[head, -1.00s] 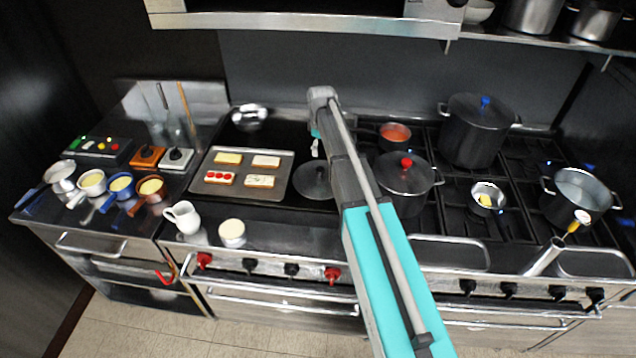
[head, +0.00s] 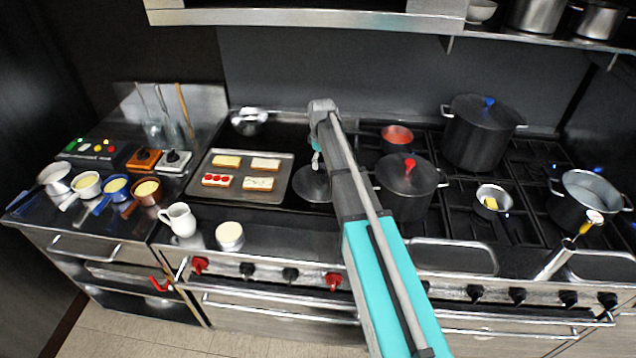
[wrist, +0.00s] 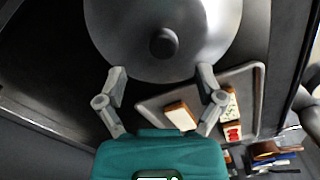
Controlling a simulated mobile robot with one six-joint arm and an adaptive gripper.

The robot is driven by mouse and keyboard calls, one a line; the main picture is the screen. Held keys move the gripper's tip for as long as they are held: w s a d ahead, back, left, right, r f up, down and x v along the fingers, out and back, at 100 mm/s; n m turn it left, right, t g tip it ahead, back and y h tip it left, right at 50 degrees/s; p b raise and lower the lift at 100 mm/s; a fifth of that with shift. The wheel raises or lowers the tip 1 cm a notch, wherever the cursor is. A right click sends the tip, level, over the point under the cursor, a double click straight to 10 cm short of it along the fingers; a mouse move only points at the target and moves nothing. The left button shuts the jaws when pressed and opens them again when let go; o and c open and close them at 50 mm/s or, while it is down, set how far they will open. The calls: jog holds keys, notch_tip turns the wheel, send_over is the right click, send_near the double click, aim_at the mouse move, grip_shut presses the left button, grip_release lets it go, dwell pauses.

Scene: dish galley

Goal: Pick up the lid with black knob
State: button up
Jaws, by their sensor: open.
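The lid with black knob (head: 311,186) is a round grey metal lid lying flat on the dark cooktop, just right of the baking tray. In the wrist view the lid (wrist: 205,30) fills the top middle, with its black knob (wrist: 163,42) near the centre. My gripper (wrist: 160,72) is open and empty, its two fingers spread apart at the lid's near edge in that view. In the head view my gripper (head: 316,160) hangs over the back of the lid, and my arm hides part of the area to its right.
A baking tray (head: 285,195) with bread slices lies left of the lid. A dark pot with a red-knobbed lid (head: 408,180) stands close on the right, a red-filled pan (head: 396,135) behind it. A white jug (head: 181,219) and a round white-topped container (head: 229,235) stand at the front.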

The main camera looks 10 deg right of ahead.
aim_at(321, 171)
jog(key=shift+f, duration=0.15)
jog(key=shift+a+f+b, duration=0.15)
jog(key=shift+f+b, duration=2.3)
jog(key=shift+b, duration=0.2)
grip_shut()
